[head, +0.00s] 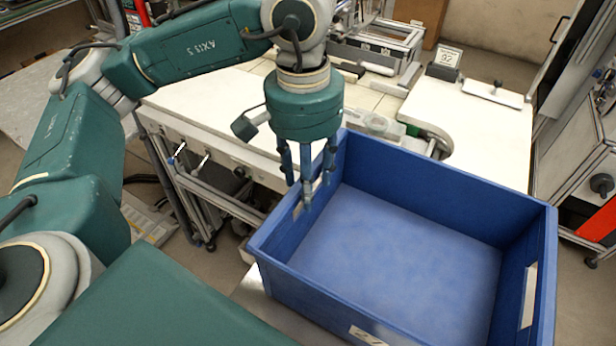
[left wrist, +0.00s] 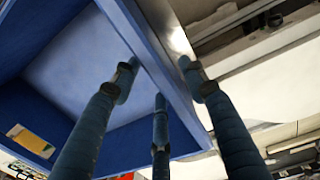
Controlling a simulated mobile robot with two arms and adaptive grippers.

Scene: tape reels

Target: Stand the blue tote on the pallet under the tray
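The blue tote (head: 400,165) is large, open-topped and empty, at the front right in the head view. Its floor and wall also show in the left wrist view (left wrist: 75,60). My left gripper (head: 306,190) points down at the tote's left wall. In the left wrist view its fingers (left wrist: 158,85) are spread, two on the tote's inner side and one at the rim's outer side; I cannot tell whether they touch the wall. A grey metal surface (head: 250,287) shows below the tote's near left corner. I cannot make out the pallet or tray. My right gripper is out of view.
A white worktable (head: 225,110) stands behind the tote, its metal frame (head: 205,195) at the left. On the table are a card marked with a number (head: 447,57), a white plate with a knob (head: 492,94) and a metal fixture (head: 375,45). A white machine (head: 575,140) stands at the right.

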